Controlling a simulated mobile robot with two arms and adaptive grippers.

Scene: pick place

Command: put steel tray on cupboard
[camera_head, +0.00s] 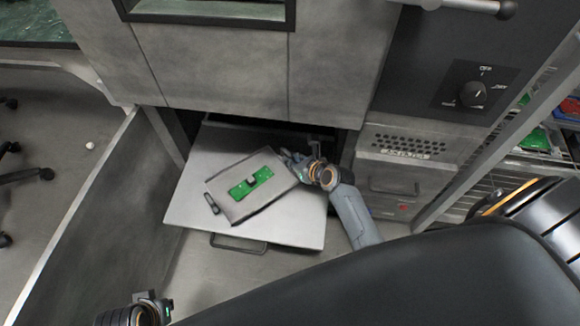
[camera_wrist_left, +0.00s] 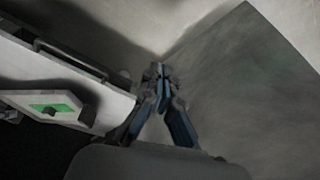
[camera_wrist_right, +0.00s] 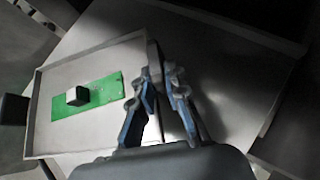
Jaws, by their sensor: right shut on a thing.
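The steel tray (camera_head: 222,186) is a shallow rectangular tray with dark handles and a green board (camera_head: 243,190) with a small block on it. It is over the pulled-out metal shelf (camera_head: 190,205) of the cupboard (camera_head: 215,65); whether it touches the shelf is unclear. My right gripper (camera_head: 288,158) is shut on the tray's right side. The right wrist view shows the tray (camera_wrist_right: 100,140) left of the fingertips (camera_wrist_right: 155,60). My left gripper (camera_head: 160,305) is low at the left, away from the tray. Its fingers (camera_wrist_left: 158,72) are together and empty in the left wrist view.
An open cupboard door panel (camera_head: 110,215) stands left of the shelf. A perforated metal box with a handle (camera_head: 400,175) is to the right, below a dark panel with a knob (camera_head: 472,94). A wire rack with green items (camera_head: 535,140) is at far right.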

